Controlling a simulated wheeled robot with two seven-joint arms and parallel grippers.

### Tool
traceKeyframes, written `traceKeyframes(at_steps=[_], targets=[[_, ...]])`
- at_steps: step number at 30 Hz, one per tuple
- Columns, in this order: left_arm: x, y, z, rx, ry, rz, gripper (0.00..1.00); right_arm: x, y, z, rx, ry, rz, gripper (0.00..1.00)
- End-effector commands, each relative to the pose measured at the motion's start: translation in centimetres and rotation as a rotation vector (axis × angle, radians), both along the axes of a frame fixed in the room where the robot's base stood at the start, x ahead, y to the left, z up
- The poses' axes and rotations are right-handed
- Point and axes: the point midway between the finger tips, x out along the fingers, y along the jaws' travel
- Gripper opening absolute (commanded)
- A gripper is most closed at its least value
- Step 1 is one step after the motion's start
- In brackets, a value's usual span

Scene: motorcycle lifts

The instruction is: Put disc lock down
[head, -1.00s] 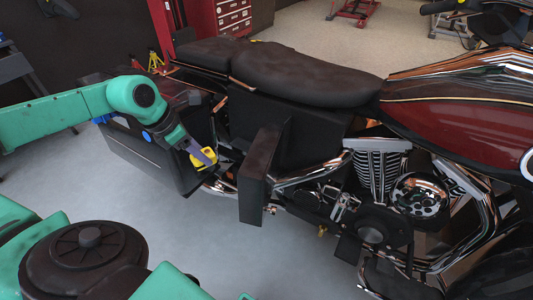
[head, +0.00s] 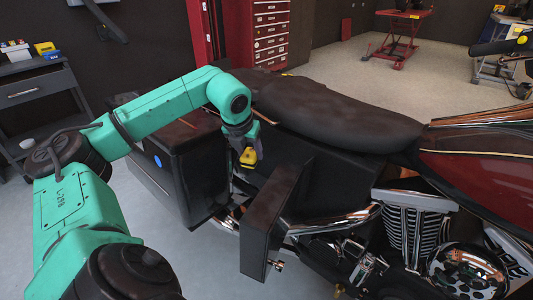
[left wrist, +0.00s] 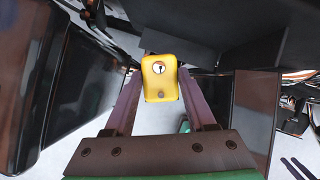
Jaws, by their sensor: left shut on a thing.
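The yellow disc lock (head: 248,157) is held in my left gripper (head: 245,150), between the motorcycle's side case and its seat. In the left wrist view the disc lock (left wrist: 160,77) sits between the two fingertips, with its round keyhole facing the camera. The left gripper (left wrist: 160,88) is shut on it. The lock hangs in the air near the motorcycle's dark side panel; whether it touches anything cannot be told. My right gripper is not in view.
The black side case (head: 190,165) is left of the gripper, and a dark flat panel (head: 277,215) is at its right. The long seat (head: 325,110) lies behind. A grey workbench (head: 40,95) stands at the left. Grey floor is free below the case.

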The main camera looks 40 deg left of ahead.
Motion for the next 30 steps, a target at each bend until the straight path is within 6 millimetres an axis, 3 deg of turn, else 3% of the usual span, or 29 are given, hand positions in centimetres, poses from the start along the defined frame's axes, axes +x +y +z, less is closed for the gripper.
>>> traceKeyframes(at_steps=[2, 6, 11, 13, 20, 24, 30], targets=[[1.1, -0.4, 0.5, -0.01, -0.002, -0.002, 0.0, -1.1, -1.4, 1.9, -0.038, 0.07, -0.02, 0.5], [3.7, -0.3, 0.5, -0.01, -0.004, 0.0, 0.0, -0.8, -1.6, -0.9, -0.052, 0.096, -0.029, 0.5], [6.7, -0.3, 0.3, -0.009, -0.003, -0.002, 0.0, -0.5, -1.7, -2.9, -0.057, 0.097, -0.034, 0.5], [6.6, 0.0, -1.7, 0.0, 0.007, -0.001, 0.0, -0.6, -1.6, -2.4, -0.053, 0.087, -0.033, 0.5], [6.5, 0.0, -4.4, 0.0, 0.003, -0.001, 0.0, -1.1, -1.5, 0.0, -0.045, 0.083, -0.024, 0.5], [6.6, -0.1, -7.0, -0.002, 0.004, -0.002, 0.0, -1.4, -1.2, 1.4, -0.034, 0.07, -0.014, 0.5], [7.0, 0.0, -7.0, 0.0, 0.0, -0.002, 0.0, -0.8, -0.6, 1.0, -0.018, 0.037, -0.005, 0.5]])
